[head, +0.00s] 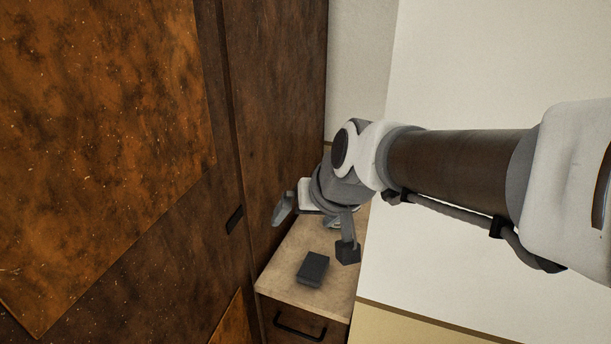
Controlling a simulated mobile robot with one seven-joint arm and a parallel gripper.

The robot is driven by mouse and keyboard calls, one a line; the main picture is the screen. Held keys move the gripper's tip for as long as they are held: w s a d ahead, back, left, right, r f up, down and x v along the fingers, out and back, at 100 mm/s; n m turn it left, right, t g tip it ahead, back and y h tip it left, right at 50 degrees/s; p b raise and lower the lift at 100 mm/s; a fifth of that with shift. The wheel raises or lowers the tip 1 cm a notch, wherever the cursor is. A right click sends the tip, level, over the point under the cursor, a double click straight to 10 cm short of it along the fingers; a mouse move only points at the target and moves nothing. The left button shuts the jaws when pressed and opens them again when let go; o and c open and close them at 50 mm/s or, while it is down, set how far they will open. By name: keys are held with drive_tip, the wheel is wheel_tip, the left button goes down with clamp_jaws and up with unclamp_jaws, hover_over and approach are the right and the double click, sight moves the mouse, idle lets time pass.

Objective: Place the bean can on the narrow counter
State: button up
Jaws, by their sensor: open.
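The narrow counter (272,280) has a pale top and sits between the brown wooden cabinet and the white wall. My gripper (314,236) is open over the counter, its two fingers spread apart and pointing down. A dark rectangular block (313,268) lies on the counter top, just in front of the gripper and apart from its fingers. I cannot make out a can for certain; the block looks box-shaped, with no readable label. The back of the counter is partly hidden by my gripper and wrist.
A tall brown wooden cabinet (285,110) with a small dark handle (235,219) stands close on the left. A white wall (450,80) bounds the right. A drawer with a dark handle (300,328) is below the counter. Bare counter shows left of the block.

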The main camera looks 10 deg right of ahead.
drive_tip(key=s+d+g+h, duration=0.1)
drive_tip(key=s+d, duration=0.3)
drive_tip(key=s, duration=1)
drive_tip(key=shift+s+r+n+h, duration=0.3)
drive_tip(key=shift+s+n+h, duration=0.1)
drive_tip(key=shift+h, duration=0.2)
drive_tip(key=shift+w+a, duration=0.1)
